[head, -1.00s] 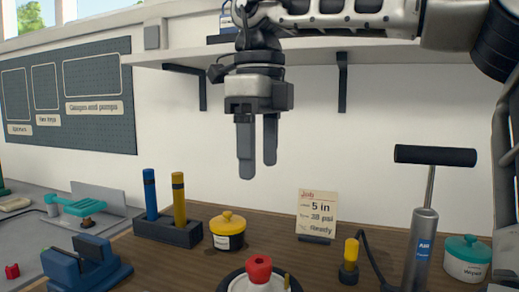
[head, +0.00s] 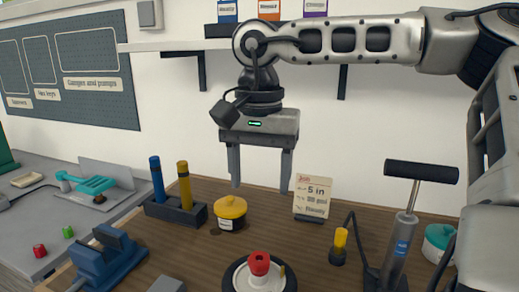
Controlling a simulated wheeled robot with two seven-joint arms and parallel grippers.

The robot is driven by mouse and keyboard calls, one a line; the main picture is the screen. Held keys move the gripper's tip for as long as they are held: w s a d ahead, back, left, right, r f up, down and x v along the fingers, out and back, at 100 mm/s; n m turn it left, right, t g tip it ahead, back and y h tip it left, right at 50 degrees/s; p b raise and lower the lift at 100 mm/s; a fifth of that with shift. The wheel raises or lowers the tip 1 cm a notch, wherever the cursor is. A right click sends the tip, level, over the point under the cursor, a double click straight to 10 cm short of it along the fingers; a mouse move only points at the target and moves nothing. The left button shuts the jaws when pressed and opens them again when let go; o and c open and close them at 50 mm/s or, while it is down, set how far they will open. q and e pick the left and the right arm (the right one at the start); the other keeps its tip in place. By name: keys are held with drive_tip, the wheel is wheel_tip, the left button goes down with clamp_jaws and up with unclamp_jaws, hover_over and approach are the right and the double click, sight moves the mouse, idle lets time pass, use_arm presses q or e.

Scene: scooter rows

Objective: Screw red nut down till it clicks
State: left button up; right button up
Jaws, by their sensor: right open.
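The red nut (head: 259,262) sits on top of a white hub in the middle of a dark round wheel (head: 234,285) at the bottom centre of the head view. My right gripper (head: 259,189) hangs above and behind it, fingers pointing down. The fingers are spread apart with nothing between them. They are clear of the nut and of the bench. My left gripper is not in view. The lower part of the wheel is cut off by the picture's edge.
A yellow-lidded pot (head: 231,212), a job card (head: 312,198) and a yellow-topped fitting (head: 339,246) stand around the wheel. A floor pump (head: 402,245) stands at right. A blue vise (head: 105,262) and a holder with blue and yellow sticks (head: 176,212) are at left.

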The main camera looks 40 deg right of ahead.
sight(260, 261)
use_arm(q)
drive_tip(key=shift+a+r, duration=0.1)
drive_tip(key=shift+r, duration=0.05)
use_arm(e)
drive_tip(key=shift+n, duration=1.1)
wheel_tip(260, 261, down, 17)
drive_tip(key=m+b, duration=0.7)
drive_tip(key=b, duration=0.1)
drive_tip(key=shift+d+b, duration=0.15)
drive_tip(key=shift+b, duration=0.15)
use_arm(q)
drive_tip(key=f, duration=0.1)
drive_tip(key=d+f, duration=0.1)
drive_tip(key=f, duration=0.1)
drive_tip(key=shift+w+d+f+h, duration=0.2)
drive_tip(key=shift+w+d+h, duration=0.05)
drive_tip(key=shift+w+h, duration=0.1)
